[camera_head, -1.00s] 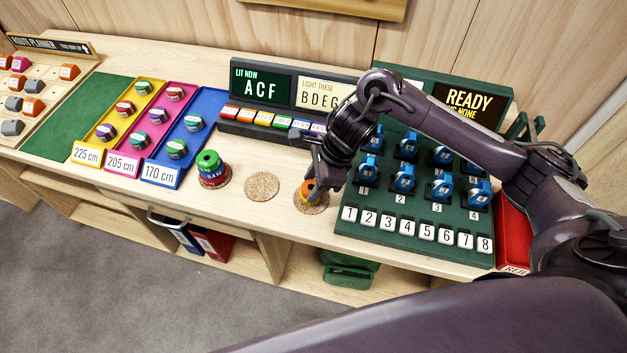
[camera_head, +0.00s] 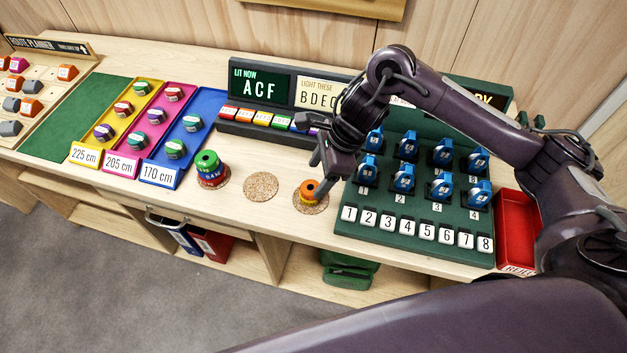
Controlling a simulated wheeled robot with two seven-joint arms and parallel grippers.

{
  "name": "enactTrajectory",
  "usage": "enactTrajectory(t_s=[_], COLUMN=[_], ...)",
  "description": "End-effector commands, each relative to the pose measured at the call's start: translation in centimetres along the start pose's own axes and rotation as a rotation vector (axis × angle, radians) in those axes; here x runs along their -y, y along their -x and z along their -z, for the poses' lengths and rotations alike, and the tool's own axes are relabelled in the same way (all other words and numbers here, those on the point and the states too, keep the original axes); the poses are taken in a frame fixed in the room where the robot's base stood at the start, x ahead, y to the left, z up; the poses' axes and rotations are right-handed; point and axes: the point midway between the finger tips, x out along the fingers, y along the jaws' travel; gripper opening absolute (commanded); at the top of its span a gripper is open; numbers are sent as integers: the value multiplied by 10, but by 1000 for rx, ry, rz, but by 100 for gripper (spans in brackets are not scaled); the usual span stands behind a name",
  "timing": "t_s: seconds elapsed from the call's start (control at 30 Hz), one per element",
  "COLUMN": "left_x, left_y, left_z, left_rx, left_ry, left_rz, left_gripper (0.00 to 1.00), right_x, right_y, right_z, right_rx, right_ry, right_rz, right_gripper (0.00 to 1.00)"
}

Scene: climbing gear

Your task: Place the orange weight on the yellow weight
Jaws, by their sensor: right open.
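The orange weight (camera_head: 309,187) sits on top of the yellow weight (camera_head: 309,198) on the right cork coaster (camera_head: 316,209). My right gripper (camera_head: 319,168) is open just above and beside this small stack, with its fingers pointing down. Its fingertips partly overlap the stack's right side in the picture, and I cannot tell whether they touch it. My left gripper is not in view.
A stack of green, blue and red weights (camera_head: 210,171) stands on the left coaster. The middle cork coaster (camera_head: 261,186) is empty. A green board with blue devices and numbered tiles (camera_head: 408,225) lies right of the gripper, beside a red tray (camera_head: 517,240).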

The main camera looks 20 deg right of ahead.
Motion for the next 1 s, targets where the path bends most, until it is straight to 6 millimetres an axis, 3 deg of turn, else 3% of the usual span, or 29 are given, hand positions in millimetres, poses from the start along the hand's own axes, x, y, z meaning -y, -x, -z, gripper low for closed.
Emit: enactTrajectory(t_s=[0.03, 0.2, 0.4, 1.0], left_x=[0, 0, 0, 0], left_y=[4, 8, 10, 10], left_z=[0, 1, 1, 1], left_rx=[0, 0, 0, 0], left_ry=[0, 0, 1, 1], left_rz=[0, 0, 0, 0], left_gripper=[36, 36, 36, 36], right_x=[3, 2, 1, 0], right_y=[17, 52, 75, 81], right_z=[1, 0, 0, 0], right_rx=[-4, -4, -2, -1], right_ry=[2, 1, 0, -2], right_rz=[9, 6, 3, 0], right_gripper=[63, 63, 63, 63])
